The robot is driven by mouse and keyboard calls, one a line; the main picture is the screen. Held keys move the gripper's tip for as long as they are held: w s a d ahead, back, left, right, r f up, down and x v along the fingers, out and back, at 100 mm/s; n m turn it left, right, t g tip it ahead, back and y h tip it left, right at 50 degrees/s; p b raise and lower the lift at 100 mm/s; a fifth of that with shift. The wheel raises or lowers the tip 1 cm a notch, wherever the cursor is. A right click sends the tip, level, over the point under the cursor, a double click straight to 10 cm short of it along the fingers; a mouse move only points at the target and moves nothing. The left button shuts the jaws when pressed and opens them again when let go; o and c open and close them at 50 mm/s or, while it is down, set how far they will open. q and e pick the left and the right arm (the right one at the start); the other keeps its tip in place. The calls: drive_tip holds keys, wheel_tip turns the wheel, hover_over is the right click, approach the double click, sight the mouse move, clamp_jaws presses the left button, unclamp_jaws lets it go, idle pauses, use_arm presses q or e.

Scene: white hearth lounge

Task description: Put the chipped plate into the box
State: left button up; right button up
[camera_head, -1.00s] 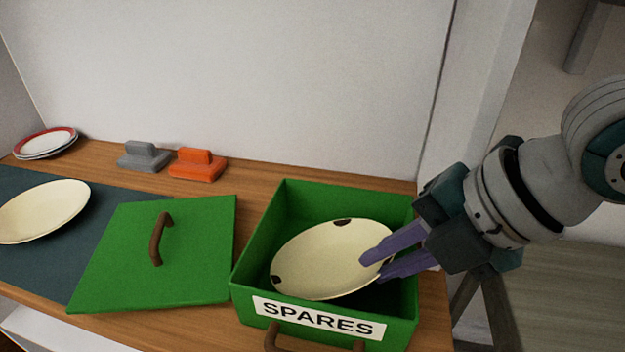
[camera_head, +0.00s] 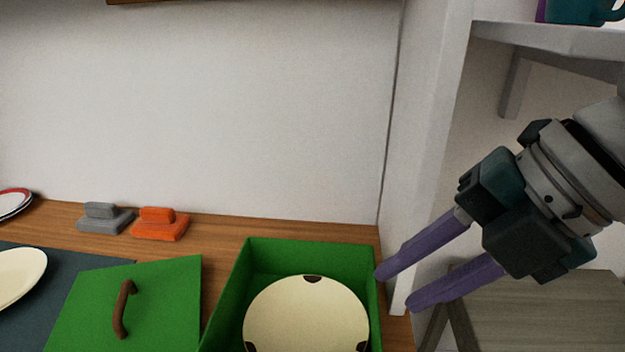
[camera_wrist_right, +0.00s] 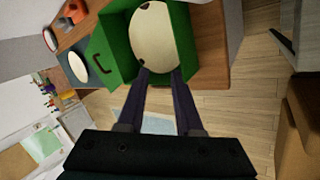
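The chipped plate (camera_head: 306,318) is cream with dark chips on its rim. It lies inside the green box (camera_head: 259,259), and the bottom of both is cut off in the head view. In the right wrist view the plate (camera_wrist_right: 154,42) also sits in the box (camera_wrist_right: 186,50). My right gripper (camera_head: 395,290) is open and empty, its purple fingers apart, just right of the box and clear of the plate. My left gripper is not in view.
The green lid (camera_head: 155,303) with a brown handle lies left of the box. A whole cream plate (camera_head: 18,275) is on the dark mat at far left. Grey (camera_head: 104,219) and orange (camera_head: 160,225) objects stand near the wall. A shelf (camera_head: 560,40) is at upper right.

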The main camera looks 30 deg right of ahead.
drive_tip(key=s+a+f+m+g+h, duration=0.1)
drive_tip(key=s+m, duration=0.4)
drive_tip(key=m, duration=0.6)
drive_tip(key=s+f+m+h, duration=0.2)
drive_tip(key=s+f+m, duration=0.3)
drive_tip(key=m, duration=0.6)
drive_tip(key=shift+a+g+h, duration=0.4)
